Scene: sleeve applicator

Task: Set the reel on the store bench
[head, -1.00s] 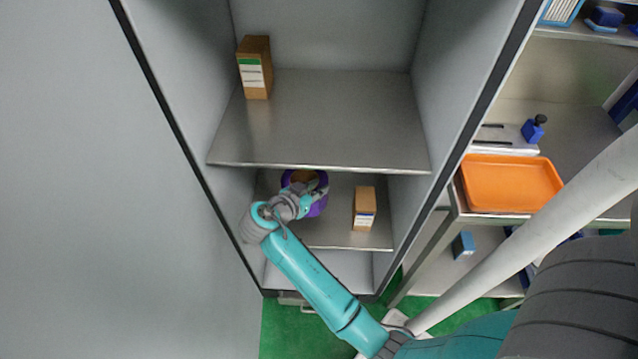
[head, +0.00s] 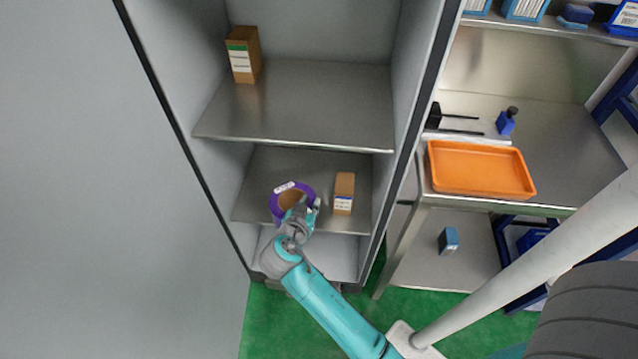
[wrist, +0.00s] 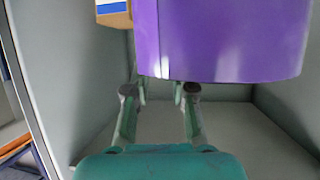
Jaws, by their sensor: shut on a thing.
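The reel is a purple ring with a brown core (head: 289,192), seen in the head view at the cabinet's lower shelf. My gripper (head: 309,203) is shut on the near right part of the reel. In the wrist view the reel's purple side (wrist: 225,40) fills the upper right, with my gripper's fingertips (wrist: 160,90) at its lower left edge. Whether the reel touches the shelf I cannot tell. A steel bench (head: 560,145) stands right of the cabinet; I cannot tell if it is the store bench.
A brown box (head: 344,193) stands right of the reel on the lower shelf (head: 258,170). Another box (head: 243,55) is on the upper shelf (head: 310,100). The bench holds an orange tray (head: 480,170) and a blue bottle (head: 506,122), with bare steel on its right.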

